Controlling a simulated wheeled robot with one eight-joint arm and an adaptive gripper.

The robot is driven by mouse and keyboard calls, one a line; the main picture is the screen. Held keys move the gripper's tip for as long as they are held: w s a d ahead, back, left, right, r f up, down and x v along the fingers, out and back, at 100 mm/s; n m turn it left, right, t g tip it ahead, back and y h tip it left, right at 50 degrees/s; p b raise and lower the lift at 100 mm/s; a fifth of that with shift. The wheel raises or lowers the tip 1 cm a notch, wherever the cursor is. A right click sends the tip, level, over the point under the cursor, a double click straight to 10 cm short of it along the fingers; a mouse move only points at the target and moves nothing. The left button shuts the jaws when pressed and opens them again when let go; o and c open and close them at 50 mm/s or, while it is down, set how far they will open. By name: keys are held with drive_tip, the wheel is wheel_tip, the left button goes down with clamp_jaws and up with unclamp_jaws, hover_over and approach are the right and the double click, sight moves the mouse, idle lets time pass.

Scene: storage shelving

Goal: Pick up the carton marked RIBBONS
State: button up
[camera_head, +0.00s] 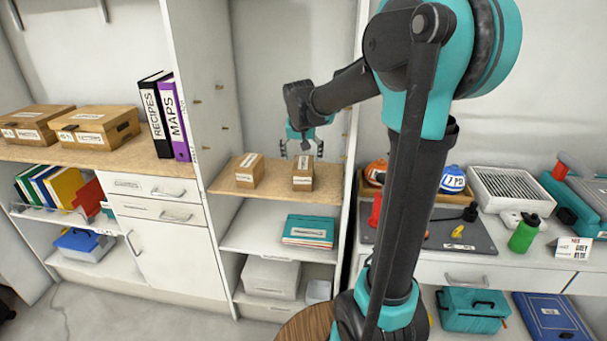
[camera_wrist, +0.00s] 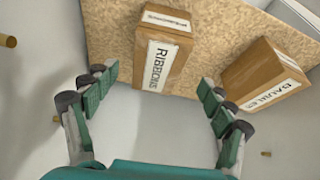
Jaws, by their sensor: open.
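The carton marked RIBBONS (camera_wrist: 147,62) stands on a wooden shelf, with its white label legible in the wrist view. It appears to be the right-hand carton (camera_head: 303,174) of two in the head view. My gripper (camera_head: 303,150) points down just above this carton, fingers spread. In the wrist view my open gripper (camera_wrist: 157,82) shows a finger on each side of the carton's near end, and no grip on it is visible. A second carton (camera_wrist: 262,76), its label partly legible, sits beside it; it is the left one (camera_head: 247,172) in the head view.
The wooden shelf (camera_head: 275,187) lies between a white side panel (camera_head: 195,80) on the left and another upright on the right. Wooden pegs (camera_head: 196,101) stick out of the left panel. A teal stack (camera_head: 308,230) lies on the shelf below. Free wood separates the cartons.

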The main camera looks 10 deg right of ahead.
drive_tip(key=x, duration=0.8)
drive_tip(key=shift+s+d+f, duration=0.1)
drive_tip(key=shift+s+f, duration=0.05)
drive_tip(key=shift+f, duration=0.1)
drive_tip(key=c, duration=1.3)
drive_tip(key=shift+r, duration=0.1)
